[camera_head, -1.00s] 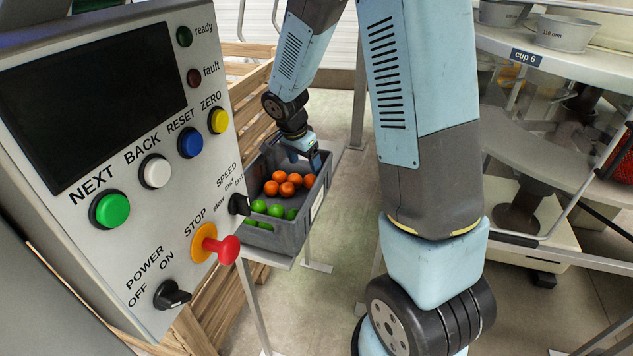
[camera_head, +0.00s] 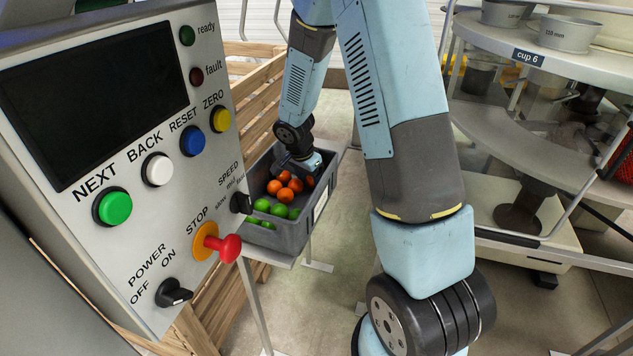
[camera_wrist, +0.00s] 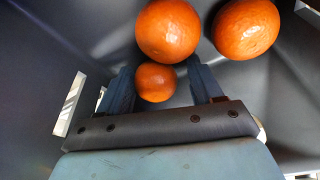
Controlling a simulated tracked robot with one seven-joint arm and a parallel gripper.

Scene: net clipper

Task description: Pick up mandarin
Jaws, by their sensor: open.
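Several orange mandarins (camera_head: 285,194) lie in the far part of a grey crate (camera_head: 292,232). In the wrist view, one small mandarin (camera_wrist: 156,82) sits between the two blue fingers of my gripper (camera_wrist: 163,85), which is open. A second mandarin (camera_wrist: 168,30) lies just beyond it, and a third (camera_wrist: 245,28) lies beyond the right finger. In the head view my gripper (camera_head: 303,176) is down inside the crate at its far end. Its fingertips are hidden there, and I cannot tell whether the fingers touch any fruit.
Several green fruits (camera_head: 272,208) lie in the near part of the crate. The crate walls stand close around my gripper. A control panel (camera_head: 110,150) fills the left, wooden pallets (camera_head: 250,100) stand behind it, and a rack with cups (camera_head: 568,33) stands at the right.

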